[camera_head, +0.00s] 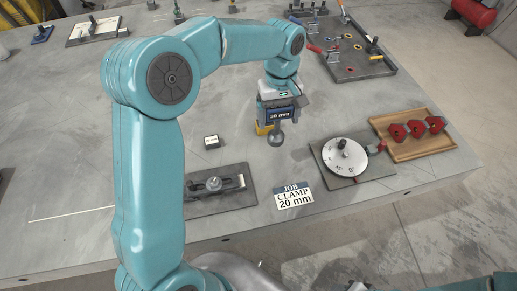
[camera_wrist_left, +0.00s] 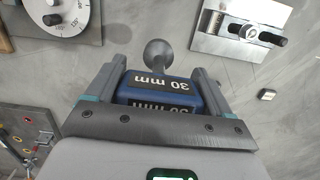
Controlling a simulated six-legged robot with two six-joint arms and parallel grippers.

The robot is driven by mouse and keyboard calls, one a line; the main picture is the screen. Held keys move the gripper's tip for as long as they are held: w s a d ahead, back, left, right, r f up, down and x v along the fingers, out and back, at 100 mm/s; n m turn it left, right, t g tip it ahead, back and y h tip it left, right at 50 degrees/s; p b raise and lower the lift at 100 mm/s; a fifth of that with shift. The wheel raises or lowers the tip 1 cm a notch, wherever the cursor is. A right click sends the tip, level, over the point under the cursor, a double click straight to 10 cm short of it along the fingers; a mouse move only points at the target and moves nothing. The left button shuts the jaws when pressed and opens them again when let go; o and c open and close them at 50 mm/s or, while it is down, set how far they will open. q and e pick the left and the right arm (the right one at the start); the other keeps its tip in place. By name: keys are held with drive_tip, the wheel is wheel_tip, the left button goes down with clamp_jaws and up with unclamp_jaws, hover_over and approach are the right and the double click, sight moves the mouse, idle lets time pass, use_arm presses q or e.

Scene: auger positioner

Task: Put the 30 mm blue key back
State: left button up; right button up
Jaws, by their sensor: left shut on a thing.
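My left gripper (camera_head: 280,112) is shut on the blue key (camera_head: 283,116), which carries a "30 mm" label. The wrist view shows the blue key (camera_wrist_left: 158,88) between the two grey fingers of my left gripper (camera_wrist_left: 158,82), with its grey round end (camera_wrist_left: 158,53) pointing away from the palm. In the head view the key hangs over the middle of the table, with its round end down. A dark tool board (camera_head: 388,72) with coloured rings and tools lies at the back right. My right gripper is not in view.
A dial plate (camera_head: 373,172) stands to the right of the key, beside a wooden tray (camera_head: 440,143) with red pieces. A slotted metal fixture (camera_head: 235,183) and a "JOB CLAMP 20 mm" card (camera_head: 293,195) lie nearer the front edge. A small label block (camera_head: 212,142) lies left.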

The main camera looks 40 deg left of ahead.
use_arm(q)
drive_tip(key=a+r+n+p, duration=0.1)
drive_tip(key=a+r+n, duration=0.5)
drive_tip(key=r+n, duration=0.2)
wheel_tip(320, 180, down, 19)
drive_tip(key=n+t+p, duration=0.1)
drive_tip(key=shift+w+f+h+p, duration=0.15)
drive_tip(key=shift+w+h+p, duration=0.15)
drive_tip(key=shift+h, duration=0.1)
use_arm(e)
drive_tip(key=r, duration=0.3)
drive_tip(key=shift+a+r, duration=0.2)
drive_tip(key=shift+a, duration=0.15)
use_arm(q)
drive_tip(key=shift+d, duration=0.15)
